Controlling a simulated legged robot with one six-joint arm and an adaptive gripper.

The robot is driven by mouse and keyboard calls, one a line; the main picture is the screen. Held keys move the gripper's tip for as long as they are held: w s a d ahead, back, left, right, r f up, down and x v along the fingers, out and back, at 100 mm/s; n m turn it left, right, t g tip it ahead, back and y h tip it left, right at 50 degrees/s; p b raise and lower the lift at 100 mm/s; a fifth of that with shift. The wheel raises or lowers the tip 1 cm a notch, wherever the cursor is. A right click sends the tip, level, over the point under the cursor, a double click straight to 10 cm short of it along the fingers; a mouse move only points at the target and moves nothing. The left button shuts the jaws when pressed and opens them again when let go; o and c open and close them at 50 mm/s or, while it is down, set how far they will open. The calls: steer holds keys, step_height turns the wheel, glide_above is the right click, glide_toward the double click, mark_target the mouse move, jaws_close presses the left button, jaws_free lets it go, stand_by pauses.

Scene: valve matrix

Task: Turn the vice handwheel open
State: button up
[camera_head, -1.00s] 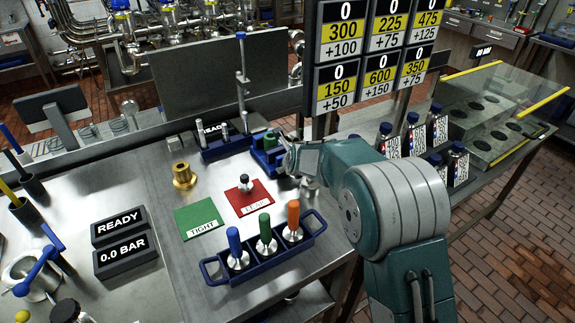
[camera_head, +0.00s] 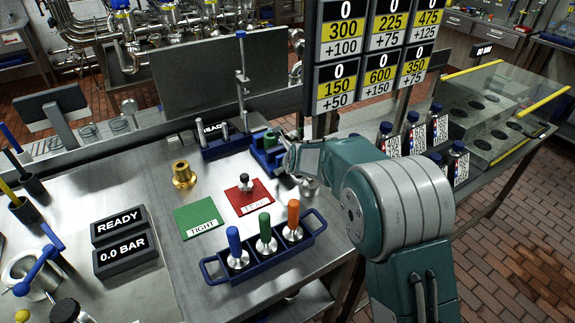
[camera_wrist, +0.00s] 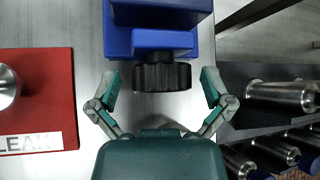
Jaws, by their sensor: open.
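The blue vice (camera_head: 268,152) stands on the steel bench at the back, beside the red mat. It also fills the top middle of the wrist view (camera_wrist: 160,42). Its handwheel (camera_wrist: 162,77) is black with a ridged rim and faces my gripper. My gripper (camera_wrist: 160,74) is open, with one teal finger on each side of the handwheel and a visible gap on both sides. In the head view my gripper (camera_head: 287,160) is at the vice's right front, where my arm hides the handwheel.
A red LEAK mat (camera_head: 249,198) with a metal fitting on it lies to the left. A green TIGHT mat (camera_head: 202,217) and a blue caddy (camera_head: 262,257) of coloured-handled tools are nearer. A brass fitting (camera_head: 183,175) stands behind the green mat. Bottles (camera_head: 412,138) stand right of the bench.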

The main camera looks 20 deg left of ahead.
steer(key=v, duration=1.1)
